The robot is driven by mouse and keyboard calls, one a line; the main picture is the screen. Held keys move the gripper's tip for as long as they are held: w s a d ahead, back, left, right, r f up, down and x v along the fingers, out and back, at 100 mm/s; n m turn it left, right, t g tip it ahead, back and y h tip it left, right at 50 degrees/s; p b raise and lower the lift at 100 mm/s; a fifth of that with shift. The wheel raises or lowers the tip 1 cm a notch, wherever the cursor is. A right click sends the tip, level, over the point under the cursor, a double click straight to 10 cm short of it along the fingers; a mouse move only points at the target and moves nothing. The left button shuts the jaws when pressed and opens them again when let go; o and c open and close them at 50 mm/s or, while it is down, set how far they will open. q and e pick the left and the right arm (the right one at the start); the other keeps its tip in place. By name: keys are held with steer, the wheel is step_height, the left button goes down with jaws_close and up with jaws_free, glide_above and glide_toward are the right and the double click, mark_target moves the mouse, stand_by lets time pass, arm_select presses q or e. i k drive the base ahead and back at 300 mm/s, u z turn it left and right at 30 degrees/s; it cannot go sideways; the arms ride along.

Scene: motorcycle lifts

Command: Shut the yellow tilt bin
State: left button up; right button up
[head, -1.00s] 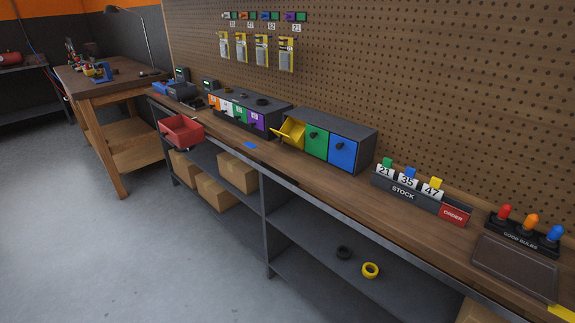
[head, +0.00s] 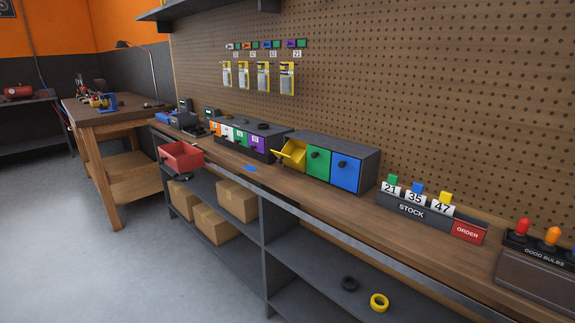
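The yellow tilt bin (head: 293,153) is the leftmost of three bins in a dark grey cabinet (head: 352,147) on the long workbench. It is tipped outward at the top, so it stands open. The green bin (head: 318,162) and blue bin (head: 345,172) beside it look shut, each with a dark knob. Neither of my grippers is in view.
The workbench (head: 390,232) runs along the pegboard wall. A red open bin (head: 181,156) juts out past its front edge at the left. A small drawer unit (head: 262,130) stands left of the cabinet, and a STOCK display (head: 412,210) to its right. Open floor (head: 150,270) lies in front.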

mark_target(293, 155)
steer(key=z, duration=0.6)
steer(key=i, duration=0.7)
steer(key=z, duration=0.35)
